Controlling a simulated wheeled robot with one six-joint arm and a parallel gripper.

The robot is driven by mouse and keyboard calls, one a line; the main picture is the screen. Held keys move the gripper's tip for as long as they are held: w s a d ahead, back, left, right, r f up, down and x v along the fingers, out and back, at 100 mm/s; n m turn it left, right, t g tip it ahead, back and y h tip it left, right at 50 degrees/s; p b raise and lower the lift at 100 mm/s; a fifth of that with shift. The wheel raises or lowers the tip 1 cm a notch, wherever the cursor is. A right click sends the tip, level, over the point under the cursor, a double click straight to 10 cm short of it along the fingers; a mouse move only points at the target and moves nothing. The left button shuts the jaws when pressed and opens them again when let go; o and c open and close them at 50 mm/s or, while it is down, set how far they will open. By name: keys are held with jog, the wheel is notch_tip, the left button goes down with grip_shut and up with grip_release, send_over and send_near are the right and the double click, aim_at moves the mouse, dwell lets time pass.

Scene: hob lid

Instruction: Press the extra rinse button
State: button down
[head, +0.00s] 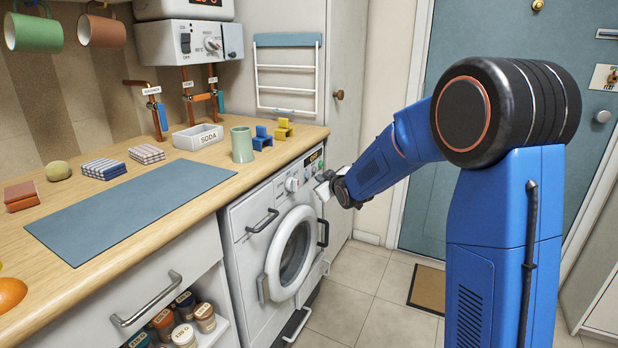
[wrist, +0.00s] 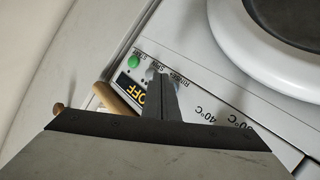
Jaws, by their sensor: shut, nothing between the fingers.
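The white washing machine (head: 252,222) stands under the wooden worktop, its control panel along the top front. In the wrist view the panel (wrist: 205,98) shows rotated, with a green button (wrist: 134,62), a display reading OFF (wrist: 130,87) and small labels, one seeming to read RINSE+. A pale button (wrist: 150,73) sits partly behind my fingers, and I cannot tell for certain which one it is. My gripper (wrist: 162,82) is shut and empty, its fingertips over the panel by these labels. I cannot tell whether they touch. In the head view my gripper (head: 325,188) is at the panel's right part.
A selector knob (head: 291,184) is left of my gripper. Tiled floor lies open in front.

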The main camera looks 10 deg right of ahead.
jog(key=shift+s+d, duration=0.85)
jog(key=shift+d, duration=0.25)
jog(key=shift+s+d, duration=0.8)
jog(key=shift+d, duration=0.3)
jog(key=shift+s, duration=0.1)
jog(key=s+d+r+m+g+h, duration=0.1)
jog(key=s+d+m+g, duration=0.1)
jog(key=s, duration=1)
jog(key=s+d+r+m+g+h, duration=0.1)
jog(key=s+d+m+g, duration=0.1)
jog(key=s, duration=1.1)
jog(key=s+d+r+m+g+h, duration=0.1)
jog(key=s+d+m+g, duration=0.15)
jog(key=s, duration=0.95)
jog(key=s+a+f+m+g, duration=0.1)
jog(key=s+f+g, duration=0.2)
jog(key=s, duration=1.3)
jog(key=shift+s+a+f, duration=0.15)
jog(key=shift+s+f, duration=0.2)
jog(key=shift+f, duration=0.15)
